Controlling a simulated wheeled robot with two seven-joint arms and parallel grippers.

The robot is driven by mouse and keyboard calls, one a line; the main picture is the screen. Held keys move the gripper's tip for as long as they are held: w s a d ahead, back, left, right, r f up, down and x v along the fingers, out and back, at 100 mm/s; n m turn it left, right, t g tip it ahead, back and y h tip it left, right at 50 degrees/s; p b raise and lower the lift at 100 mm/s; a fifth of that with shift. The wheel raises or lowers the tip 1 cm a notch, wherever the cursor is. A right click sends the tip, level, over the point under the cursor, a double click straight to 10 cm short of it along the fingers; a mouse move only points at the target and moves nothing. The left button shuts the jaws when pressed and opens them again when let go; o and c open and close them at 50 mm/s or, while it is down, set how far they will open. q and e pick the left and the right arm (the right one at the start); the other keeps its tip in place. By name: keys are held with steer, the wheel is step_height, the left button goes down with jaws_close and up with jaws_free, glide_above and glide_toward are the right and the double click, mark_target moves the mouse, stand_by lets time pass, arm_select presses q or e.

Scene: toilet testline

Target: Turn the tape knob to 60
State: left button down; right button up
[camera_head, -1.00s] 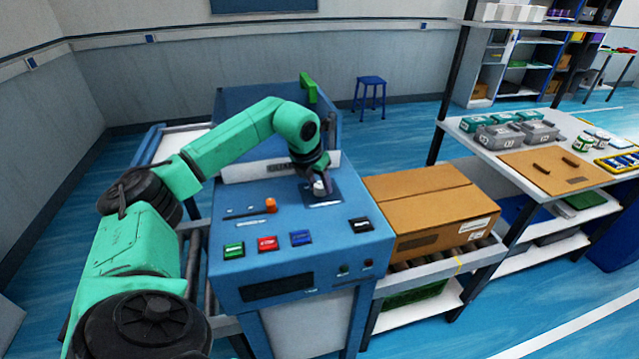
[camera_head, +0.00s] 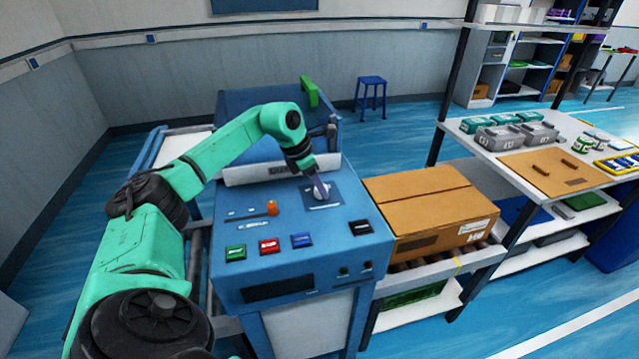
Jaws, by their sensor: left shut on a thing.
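The tape knob (camera_head: 321,191) is a small pale knob on a dark square plate on top of the blue machine (camera_head: 338,232). My left gripper (camera_head: 319,188) reaches down to it from the upper left and is shut on it, with the fingers tilted. The fingers hide part of the knob, and its scale marks are too small to read. My right gripper is not in view.
An orange knob (camera_head: 272,208) and green, red, blue and black buttons sit on the same panel. A cardboard box (camera_head: 430,212) stands on rollers close to the machine's right side. A shelf with grey bins (camera_head: 503,135) is further right.

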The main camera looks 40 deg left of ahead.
arm_select(q)
steer(key=shift+w+r+m, duration=0.1)
steer(key=shift+m, duration=0.5)
steer(key=shift+c, duration=2.2)
jaws_free()
steer(key=v, duration=1.4)
steer(key=shift+a+r, duration=0.2)
steer(key=shift+a, duration=0.15)
